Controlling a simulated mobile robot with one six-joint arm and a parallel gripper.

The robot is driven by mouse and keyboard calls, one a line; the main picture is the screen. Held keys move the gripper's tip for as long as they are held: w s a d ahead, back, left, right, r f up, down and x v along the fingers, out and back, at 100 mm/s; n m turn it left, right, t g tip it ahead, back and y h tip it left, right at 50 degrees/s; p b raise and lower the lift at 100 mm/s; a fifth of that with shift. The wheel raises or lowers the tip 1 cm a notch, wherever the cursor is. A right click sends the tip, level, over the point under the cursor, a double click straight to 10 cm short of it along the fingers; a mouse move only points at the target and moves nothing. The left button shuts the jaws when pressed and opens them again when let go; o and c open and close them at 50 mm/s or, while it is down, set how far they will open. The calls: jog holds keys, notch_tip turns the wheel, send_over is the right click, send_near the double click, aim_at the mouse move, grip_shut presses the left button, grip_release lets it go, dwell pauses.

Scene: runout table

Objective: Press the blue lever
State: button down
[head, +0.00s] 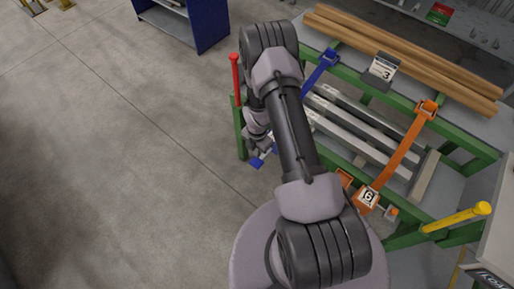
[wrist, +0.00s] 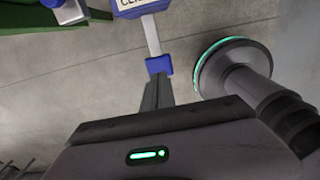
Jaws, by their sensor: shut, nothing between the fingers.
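The blue lever shows in the wrist view as a pale metal bar with a blue end block (wrist: 158,65), reaching out from a blue housing with a partly cut-off white label (wrist: 135,8). In the head view its blue end (head: 257,162) shows low beside the green table frame, left of my arm. My gripper (wrist: 157,84) is shut and empty, with its fingertips right at the blue end block. I cannot tell whether they touch it. In the head view my arm hides most of the blue strap and housing, and the fingertips are hard to make out.
The green-framed table (head: 455,143) carries metal bars (head: 345,128) and wooden beams (head: 400,55). An orange strap (head: 403,150) with an orange-ended lever (head: 391,212) is at right. A red post (head: 236,80) and yellow post (head: 455,219) stand at the corners. Floor at left is clear.

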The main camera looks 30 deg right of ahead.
aim_at(256, 163)
notch_tip(256, 163, down, 6)
jog(key=shift+r+b, duration=0.25)
jog(key=shift+b, duration=0.55)
jog(key=shift+f, duration=0.15)
jog(key=shift+s+a+f+b, duration=0.1)
jog(key=shift+a+f+b, duration=0.1)
jog(key=shift+f+b, duration=0.6)
jog(key=shift+s+a+f+b, duration=0.1)
jog(key=shift+a+f+b, duration=0.05)
jog(key=shift+f+b, duration=1.85)
jog(key=shift+f, duration=0.25)
